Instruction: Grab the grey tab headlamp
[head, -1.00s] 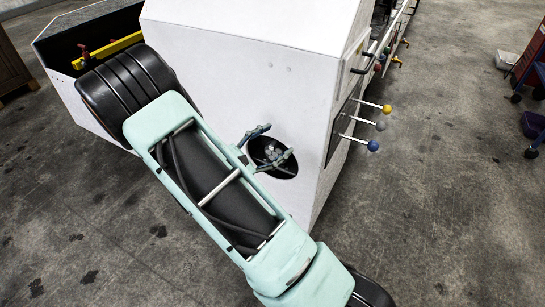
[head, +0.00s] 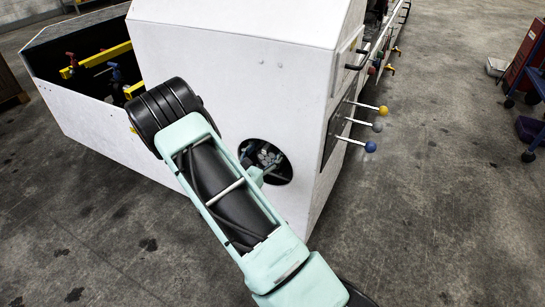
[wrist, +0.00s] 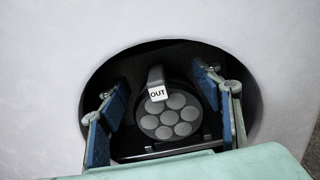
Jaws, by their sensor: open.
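The headlamp (wrist: 171,118) sits inside the round opening in the white panel in the wrist view. It is a dark round housing with several grey lenses and a grey tab (wrist: 155,76) on top, which bears a white "OUT" label. My gripper (wrist: 156,92) is open, with one finger on each side of the headlamp and a gap on both sides. In the head view the headlamp (head: 266,156) shows small in the opening, partly hidden by my gripper (head: 262,162) and arm.
The white body panel (head: 230,75) surrounds the dark oval opening closely. Levers with yellow, grey and blue knobs (head: 376,127) stick out to the right. An open bay with a yellow bar (head: 117,50) lies at left.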

